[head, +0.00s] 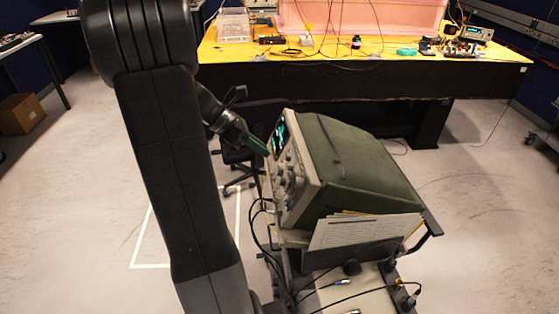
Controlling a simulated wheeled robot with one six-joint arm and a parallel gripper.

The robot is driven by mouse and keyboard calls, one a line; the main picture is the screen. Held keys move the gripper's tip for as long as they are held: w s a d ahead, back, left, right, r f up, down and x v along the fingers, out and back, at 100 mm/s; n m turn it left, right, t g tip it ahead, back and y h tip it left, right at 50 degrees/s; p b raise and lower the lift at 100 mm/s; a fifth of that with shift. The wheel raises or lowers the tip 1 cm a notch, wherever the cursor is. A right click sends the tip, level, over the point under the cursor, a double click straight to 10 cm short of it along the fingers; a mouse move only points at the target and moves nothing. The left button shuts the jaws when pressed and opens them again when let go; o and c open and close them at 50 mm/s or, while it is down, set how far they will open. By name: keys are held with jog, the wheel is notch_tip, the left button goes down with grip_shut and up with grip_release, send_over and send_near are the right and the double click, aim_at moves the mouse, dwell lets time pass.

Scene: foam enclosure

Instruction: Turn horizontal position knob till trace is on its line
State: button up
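The oscilloscope (352,165), a green-cased unit with a pale front panel, stands on a cart. Its front faces left and is seen at a steep angle. The dark screen (279,140) is at the top of the panel, with small cyan marks. Several knobs (286,182) sit below it. I cannot tell which is the horizontal position knob, nor read the trace or its line. My gripper (262,148) has green fingers and is close to the panel's upper left, beside the screen. Its fingertips are too small to show whether they are open or touching.
Papers (360,231) lean against the oscilloscope's side. Cables (262,235) hang at the cart's front left. The cart's lower shelf (345,290) holds leads. A black chair (236,165) stands behind my arm. A yellow bench (460,75) with equipment spans the back. Floor is clear at right.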

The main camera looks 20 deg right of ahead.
aim_at(288, 167)
jog(key=x, duration=0.8)
jog(key=shift+d, duration=0.15)
grip_shut()
